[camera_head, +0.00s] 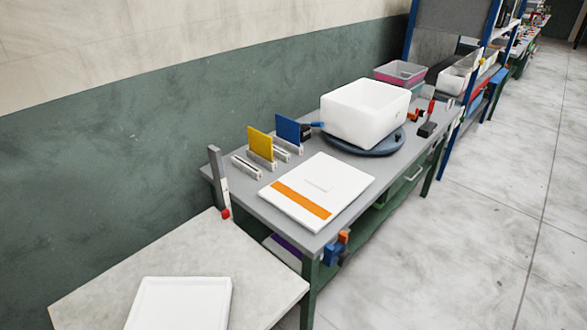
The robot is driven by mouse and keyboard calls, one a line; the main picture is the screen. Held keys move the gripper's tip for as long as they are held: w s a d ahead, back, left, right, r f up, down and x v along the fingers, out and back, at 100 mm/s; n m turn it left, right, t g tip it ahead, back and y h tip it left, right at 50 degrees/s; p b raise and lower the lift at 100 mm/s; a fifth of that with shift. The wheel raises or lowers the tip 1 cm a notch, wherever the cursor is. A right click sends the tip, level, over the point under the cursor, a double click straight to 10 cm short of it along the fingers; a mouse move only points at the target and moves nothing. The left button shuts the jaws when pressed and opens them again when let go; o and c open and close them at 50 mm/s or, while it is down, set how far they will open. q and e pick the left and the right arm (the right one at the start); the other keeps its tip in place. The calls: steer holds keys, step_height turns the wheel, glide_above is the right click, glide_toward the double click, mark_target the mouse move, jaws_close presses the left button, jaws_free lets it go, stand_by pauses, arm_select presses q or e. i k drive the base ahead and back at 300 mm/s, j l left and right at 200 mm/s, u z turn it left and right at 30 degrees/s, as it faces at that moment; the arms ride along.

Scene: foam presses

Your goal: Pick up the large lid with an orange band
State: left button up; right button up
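The large white lid (333,183) lies flat on the grey workbench (357,208). An orange band (301,198) runs across it near its left front edge, and a small raised bar shows near its middle. Nothing lies on the lid, and it appears fully visible in the head view. Neither of my grippers is in view, so I cannot see whether they are open or shut.
A white foam box (365,113) stands on a dark round turntable (372,148) behind the lid. Yellow (260,145) and blue (289,130) panels stand upright in holders to the left. A nearer table (100,297) carries a white tray-like piece (180,304). The floor at right is clear.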

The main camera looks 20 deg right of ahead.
mark_target(313, 193)
steer(key=l+u, duration=0.15)
steer(key=u, duration=0.2)
steer(key=i+l+u, duration=0.1)
steer(key=u, duration=0.25)
steer(key=l+u, duration=0.4)
steer(key=l, duration=0.7)
steer(key=l+u, duration=0.1)
steer(key=l, duration=1)
steer(key=k+l+u, duration=0.1)
steer(key=l, duration=0.95)
